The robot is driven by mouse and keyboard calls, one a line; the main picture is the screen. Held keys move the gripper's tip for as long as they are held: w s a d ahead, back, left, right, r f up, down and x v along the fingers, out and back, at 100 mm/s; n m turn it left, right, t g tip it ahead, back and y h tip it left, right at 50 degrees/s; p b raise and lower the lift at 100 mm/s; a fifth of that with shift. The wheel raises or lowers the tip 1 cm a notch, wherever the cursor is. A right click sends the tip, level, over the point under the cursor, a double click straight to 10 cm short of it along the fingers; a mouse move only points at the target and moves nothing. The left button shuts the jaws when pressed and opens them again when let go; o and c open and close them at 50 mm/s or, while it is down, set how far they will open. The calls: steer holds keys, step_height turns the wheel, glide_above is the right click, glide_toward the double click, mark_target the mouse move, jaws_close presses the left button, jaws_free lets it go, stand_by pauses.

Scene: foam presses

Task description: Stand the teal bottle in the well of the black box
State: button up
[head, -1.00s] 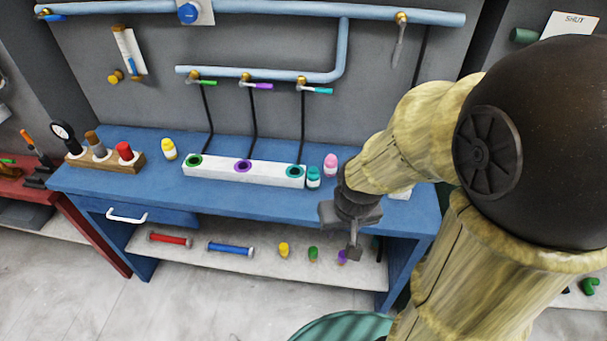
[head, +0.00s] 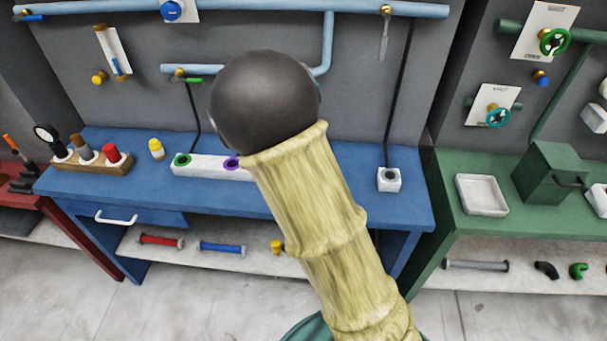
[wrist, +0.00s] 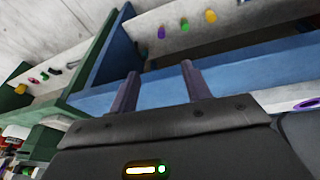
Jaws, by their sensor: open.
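The teal bottle is hidden in the head view behind my arm, and I cannot see it in the wrist view. A small white box (head: 389,179) with a dark round well stands on the right part of the blue bench. A black line hangs down the wall above it. No box with a black body shows. My gripper (wrist: 158,87) shows in the wrist view with its two fingers apart and nothing between them, above the blue bench's front edge. In the head view my gripper is hidden behind my arm.
The long white block (head: 205,167) shows green and purple wells; its right end is hidden. A yellow bottle (head: 156,149) stands left of it, near a wooden rack (head: 95,161). A green bench (head: 465,212) with a white tray (head: 482,194) stands right. Blue benchtop around the small box is clear.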

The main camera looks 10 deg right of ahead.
steer(key=w+a+r+t+h, duration=0.2)
steer(key=w+t, duration=0.2)
steer(key=w, duration=0.1)
steer(key=w+a+r+m+t+h, duration=0.1)
steer(key=w+a+r+t+h, duration=0.2)
steer(key=w, duration=0.3)
steer(key=shift+a+m+t, duration=0.15)
steer(key=shift+m+t, duration=0.15)
steer(key=shift+t, duration=0.5)
steer(key=shift+w+f, duration=0.1)
steer(key=shift+w, duration=0.05)
steer(key=x, duration=0.4)
steer(key=p+x, duration=0.1)
steer(key=x, duration=0.6)
steer(key=shift+w+d+p, duration=0.1)
steer(key=shift+d+p, duration=0.25)
steer(key=shift+d, duration=0.05)
steer(key=shift+f, duration=0.1)
